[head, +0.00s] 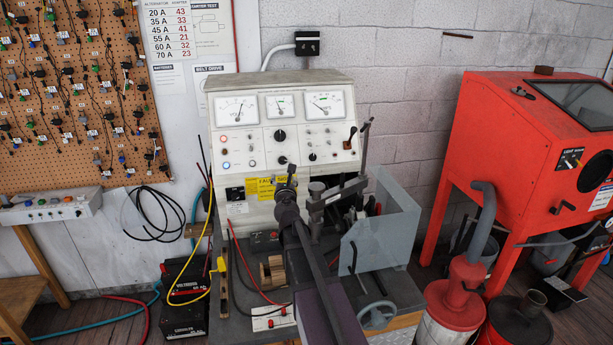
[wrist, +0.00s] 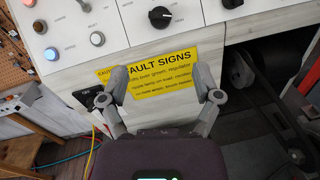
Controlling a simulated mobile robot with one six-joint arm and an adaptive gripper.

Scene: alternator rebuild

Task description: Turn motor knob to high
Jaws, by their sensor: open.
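The test bench panel (head: 240,160) is pale, with three dials across its top. Two black knobs, an upper knob (head: 280,135) and a lower knob (head: 282,160), sit one above the other at its middle. In the head view my gripper (head: 289,178) is below the lower knob.
A black-handled lever (head: 351,138) stands at the panel's right. A grey guard (head: 385,220) and belt drive parts are right of my arm. Yellow and red cables hang at the bench's left. A red blast cabinet (head: 480,130) stands at the right.

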